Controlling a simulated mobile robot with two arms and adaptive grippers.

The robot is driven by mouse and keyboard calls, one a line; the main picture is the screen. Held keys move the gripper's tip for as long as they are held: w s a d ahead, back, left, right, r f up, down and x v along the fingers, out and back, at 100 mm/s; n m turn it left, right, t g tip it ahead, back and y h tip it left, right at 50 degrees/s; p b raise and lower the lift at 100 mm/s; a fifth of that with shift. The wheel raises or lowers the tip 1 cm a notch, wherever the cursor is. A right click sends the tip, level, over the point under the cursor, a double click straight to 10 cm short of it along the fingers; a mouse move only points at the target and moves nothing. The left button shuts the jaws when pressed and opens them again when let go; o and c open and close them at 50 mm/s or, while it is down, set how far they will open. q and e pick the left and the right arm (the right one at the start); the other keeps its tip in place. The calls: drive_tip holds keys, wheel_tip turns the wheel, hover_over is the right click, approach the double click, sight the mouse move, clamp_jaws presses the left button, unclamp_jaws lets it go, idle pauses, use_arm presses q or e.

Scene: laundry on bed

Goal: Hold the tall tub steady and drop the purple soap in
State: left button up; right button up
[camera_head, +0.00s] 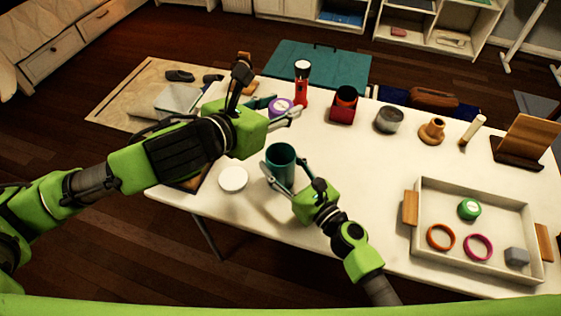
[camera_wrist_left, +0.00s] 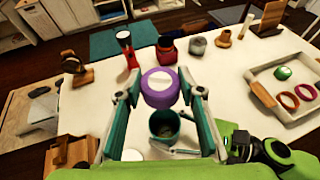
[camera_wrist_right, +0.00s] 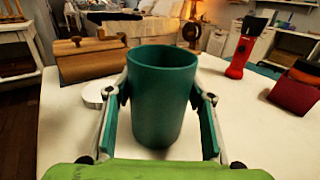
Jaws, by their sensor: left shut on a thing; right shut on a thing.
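The purple soap (camera_head: 280,107) is a round puck with a pale top. My left gripper (camera_head: 277,110) is shut on it and holds it in the air; it shows between the two fingers in the left wrist view (camera_wrist_left: 159,90). The tall tub (camera_head: 281,172) is a teal, open-topped cylinder standing upright on the table. In the left wrist view the tub (camera_wrist_left: 164,137) appears below and just nearer than the soap. My right gripper (camera_head: 288,168) is shut on the tub's sides, with a finger on each side of it in the right wrist view (camera_wrist_right: 162,105).
A white round lid (camera_head: 233,178) lies left of the tub. A red flashlight (camera_head: 302,84), red box (camera_head: 343,108) and grey jar (camera_head: 389,119) stand behind. A tray (camera_head: 420,215) with rings and a green puck lies right.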

use_arm(q)
wheel_tip(320, 180, down, 10)
idle(1.1)
drive_tip(key=shift+r, duration=0.1)
drive_tip(key=o, duration=1.2)
drive_tip(key=v, duration=0.7)
drive_tip(key=shift+s+a, duration=0.15)
drive_tip(key=shift+s, duration=0.05)
use_arm(e)
drive_tip(key=o, duration=1.2)
